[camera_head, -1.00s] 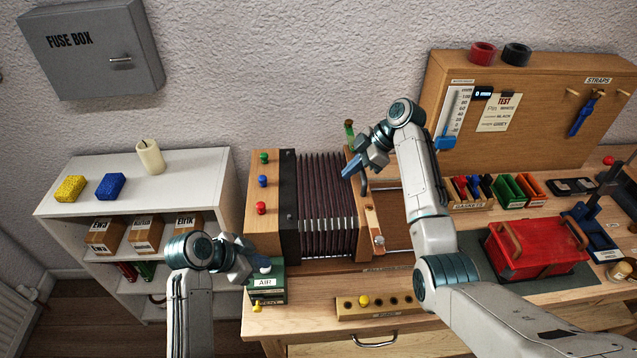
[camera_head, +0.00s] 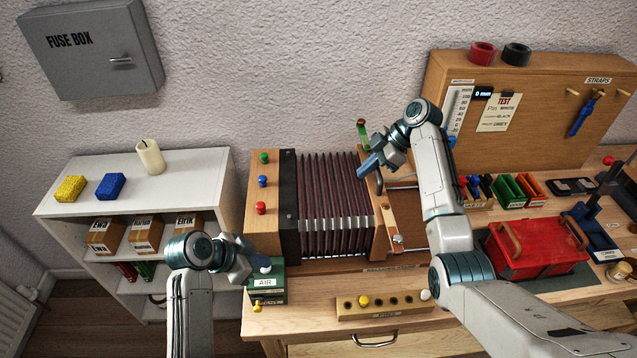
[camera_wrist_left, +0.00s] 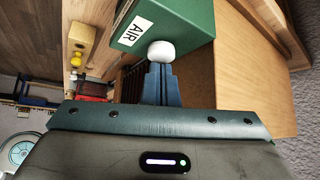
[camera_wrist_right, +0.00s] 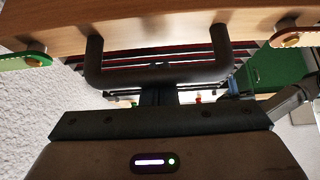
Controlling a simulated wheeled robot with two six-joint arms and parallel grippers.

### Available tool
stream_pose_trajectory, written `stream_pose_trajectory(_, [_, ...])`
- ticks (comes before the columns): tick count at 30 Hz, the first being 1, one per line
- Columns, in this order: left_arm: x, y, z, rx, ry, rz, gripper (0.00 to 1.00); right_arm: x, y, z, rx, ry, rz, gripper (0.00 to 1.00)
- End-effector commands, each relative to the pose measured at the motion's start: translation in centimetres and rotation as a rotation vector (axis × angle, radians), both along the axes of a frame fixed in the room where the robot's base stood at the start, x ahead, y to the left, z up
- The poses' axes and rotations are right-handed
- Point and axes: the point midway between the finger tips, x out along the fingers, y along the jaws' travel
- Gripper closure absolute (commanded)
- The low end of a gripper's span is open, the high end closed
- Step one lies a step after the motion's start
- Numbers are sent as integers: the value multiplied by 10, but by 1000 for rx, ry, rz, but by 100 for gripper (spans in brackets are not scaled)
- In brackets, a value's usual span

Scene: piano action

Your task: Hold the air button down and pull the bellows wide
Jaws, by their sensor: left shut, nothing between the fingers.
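The bellows (camera_head: 328,205) stand on the bench between a wooden end with coloured buttons (camera_head: 262,190) and a movable wooden end board (camera_head: 385,215). My right gripper (camera_head: 372,170) is at the dark handle on that board. In the right wrist view its fingers (camera_wrist_right: 159,92) appear shut on the handle (camera_wrist_right: 200,75). The green box (camera_head: 266,285) labelled AIR carries a white air button, clear in the left wrist view (camera_wrist_left: 161,51). My left gripper (camera_wrist_left: 161,78) is shut and empty, its fingertips against the button. How far the button is pressed I cannot tell.
A wooden peg strip (camera_head: 385,306) lies along the bench front. A red toolbox (camera_head: 535,248) stands at right, near green and orange bins (camera_head: 513,188). A pegboard with a gauge (camera_head: 530,120) stands behind. A white shelf (camera_head: 130,190) is at left.

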Motion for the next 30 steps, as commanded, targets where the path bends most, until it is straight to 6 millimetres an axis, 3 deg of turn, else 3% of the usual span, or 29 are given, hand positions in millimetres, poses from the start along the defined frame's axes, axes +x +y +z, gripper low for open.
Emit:
stream_pose_trajectory(21, [0, 0, -1, 2, 1, 0, 100, 0, -36, -1, -1, 1, 0, 100])
stream_pose_trajectory(30, [0, 0, -1, 1, 0, 0, 100, 0, -41, -1, -1, 1, -1, 100])
